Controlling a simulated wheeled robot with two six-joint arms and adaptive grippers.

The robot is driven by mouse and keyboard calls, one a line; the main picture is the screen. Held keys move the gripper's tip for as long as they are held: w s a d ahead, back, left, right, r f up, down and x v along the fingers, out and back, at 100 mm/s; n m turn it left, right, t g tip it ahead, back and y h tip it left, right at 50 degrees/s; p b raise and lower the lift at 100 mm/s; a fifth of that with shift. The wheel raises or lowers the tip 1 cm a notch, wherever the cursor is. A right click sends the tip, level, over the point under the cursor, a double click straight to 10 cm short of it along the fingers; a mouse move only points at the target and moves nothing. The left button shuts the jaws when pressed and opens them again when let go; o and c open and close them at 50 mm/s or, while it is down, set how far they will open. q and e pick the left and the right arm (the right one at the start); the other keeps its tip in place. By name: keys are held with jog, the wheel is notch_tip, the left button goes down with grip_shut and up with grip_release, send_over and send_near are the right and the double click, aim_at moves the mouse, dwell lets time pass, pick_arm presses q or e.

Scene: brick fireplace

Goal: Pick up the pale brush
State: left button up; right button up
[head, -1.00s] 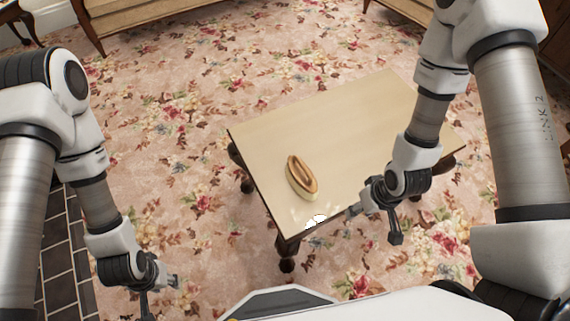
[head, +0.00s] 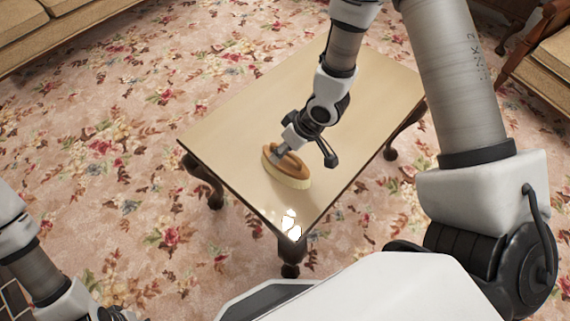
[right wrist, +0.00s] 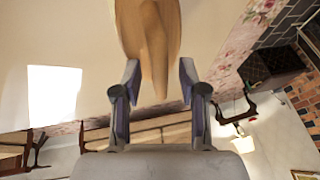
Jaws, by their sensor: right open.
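The pale brush (head: 293,181), with a brown wooden top and a cream bristle side, lies on the tan table near its front left part. My right gripper (head: 277,155) is over the brush and hides part of its top. In the right wrist view the brush (right wrist: 150,40) reaches between the two open fingers (right wrist: 160,80), with a gap on each side. My left gripper is mostly cut off at the bottom left of the head view, and its fingers cannot be made out.
The wooden table (head: 235,130) is otherwise bare, with a bright glare patch near its front corner. Floral carpet (head: 110,150) surrounds it. A sofa (head: 60,30) stands at the back left and a wooden-framed seat (head: 540,65) at the right.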

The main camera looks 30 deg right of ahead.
jog(key=shift+s, duration=0.1)
grip_shut()
notch_tip(320, 180, up, 10)
jog(key=p, duration=0.5)
jog(key=shift+r, duration=0.15)
